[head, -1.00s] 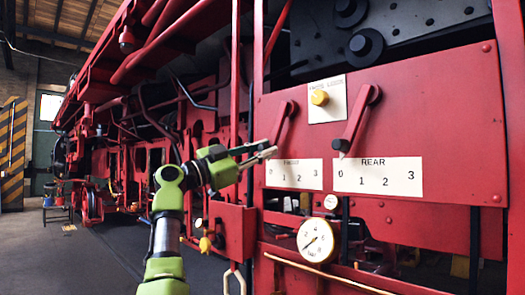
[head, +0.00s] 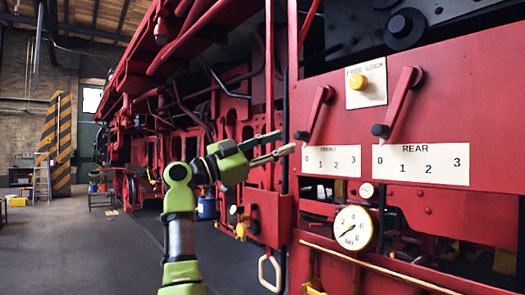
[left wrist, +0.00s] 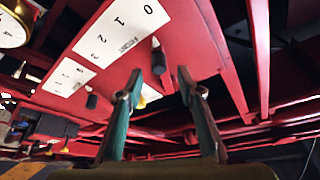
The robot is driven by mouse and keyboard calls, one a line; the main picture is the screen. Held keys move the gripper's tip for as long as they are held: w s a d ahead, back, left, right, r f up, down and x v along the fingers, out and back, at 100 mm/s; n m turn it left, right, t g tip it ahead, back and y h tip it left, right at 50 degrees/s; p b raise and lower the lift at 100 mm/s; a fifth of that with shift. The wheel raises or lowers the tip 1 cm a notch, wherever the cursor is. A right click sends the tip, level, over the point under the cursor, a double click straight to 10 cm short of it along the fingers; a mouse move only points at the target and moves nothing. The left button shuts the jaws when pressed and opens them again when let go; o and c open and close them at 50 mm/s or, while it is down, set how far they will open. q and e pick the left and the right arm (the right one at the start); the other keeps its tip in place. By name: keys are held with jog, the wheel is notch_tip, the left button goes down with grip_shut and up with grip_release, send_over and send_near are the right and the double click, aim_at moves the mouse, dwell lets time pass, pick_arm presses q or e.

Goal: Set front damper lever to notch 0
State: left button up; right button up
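The front damper lever (head: 316,115) is a red bar with a dark knob on the red panel. It slants down to the left, its knob near the 0 end of the FRONT scale (head: 332,160). My left gripper (head: 288,142) is open and empty, its fingertips just left of that knob in the head view. In the left wrist view the gripper (left wrist: 160,80) has its two fingers apart, and the front lever's dark knob (left wrist: 158,57) shows in the gap ahead of the tips. No contact is visible. My right gripper is not in view.
The rear lever (head: 399,106) is right of the front one, its knob above 0 on the REAR scale (head: 421,164). A yellow knob (head: 357,81) sits above between them. A pressure gauge (head: 353,228) and pipes are below. Open floor (head: 80,250) lies left.

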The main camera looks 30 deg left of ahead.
pick_arm(q)
jog(key=v, duration=0.5)
jog(key=shift+s, duration=0.1)
dwell(0.4)
